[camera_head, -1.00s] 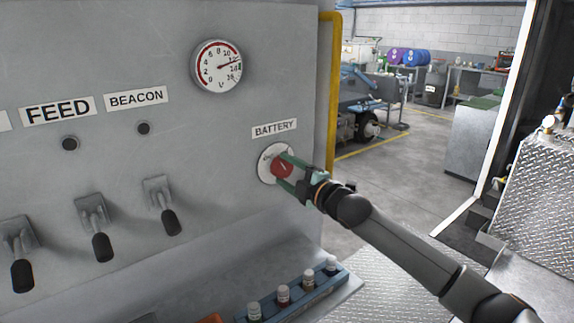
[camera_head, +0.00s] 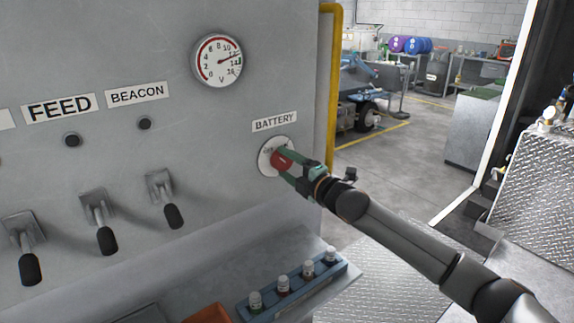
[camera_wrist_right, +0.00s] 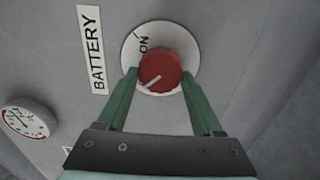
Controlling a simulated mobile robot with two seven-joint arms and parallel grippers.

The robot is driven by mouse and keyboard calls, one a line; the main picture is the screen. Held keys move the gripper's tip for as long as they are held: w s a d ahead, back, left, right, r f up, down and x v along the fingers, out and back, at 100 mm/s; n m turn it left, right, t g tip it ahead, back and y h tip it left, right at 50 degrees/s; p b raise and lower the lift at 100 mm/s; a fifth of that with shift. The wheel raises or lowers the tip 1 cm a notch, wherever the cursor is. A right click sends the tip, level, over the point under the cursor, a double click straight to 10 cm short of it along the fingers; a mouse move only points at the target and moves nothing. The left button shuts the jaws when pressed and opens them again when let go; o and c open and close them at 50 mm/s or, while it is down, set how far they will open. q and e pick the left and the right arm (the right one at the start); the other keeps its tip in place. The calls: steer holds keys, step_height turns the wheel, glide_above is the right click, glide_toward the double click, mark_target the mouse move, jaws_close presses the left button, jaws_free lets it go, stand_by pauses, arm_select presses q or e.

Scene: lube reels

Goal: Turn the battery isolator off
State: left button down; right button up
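The battery isolator is a red round knob (camera_head: 281,160) on a white dial plate (camera_head: 266,162), under the BATTERY label (camera_head: 274,122) at the right of the grey panel. In the right wrist view the knob (camera_wrist_right: 160,70) has a white pointer line slanting down to the left, and the word ON shows on the plate (camera_wrist_right: 143,43) above it. My right gripper (camera_head: 283,163) has its green fingers on both sides of the knob, apparently shut on it; the wrist view shows the fingertips (camera_wrist_right: 160,74) against its sides. My left gripper is not in view.
A voltage gauge (camera_head: 218,60) sits above left of the isolator. Several toggle levers (camera_head: 164,200) stick out at the left. A blue rack with small bottles (camera_head: 292,289) stands on the ledge below. A yellow pipe (camera_head: 333,90) runs along the panel's right edge.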

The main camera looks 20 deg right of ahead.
steer(key=o, duration=0.5)
steer(key=shift+c, duration=0.2)
steer(key=shift+s, duration=0.1)
steer(key=b+v, duration=0.2)
steer(key=v, duration=1)
steer(key=shift+s+b, duration=0.15)
steer(key=shift+b, duration=0.15)
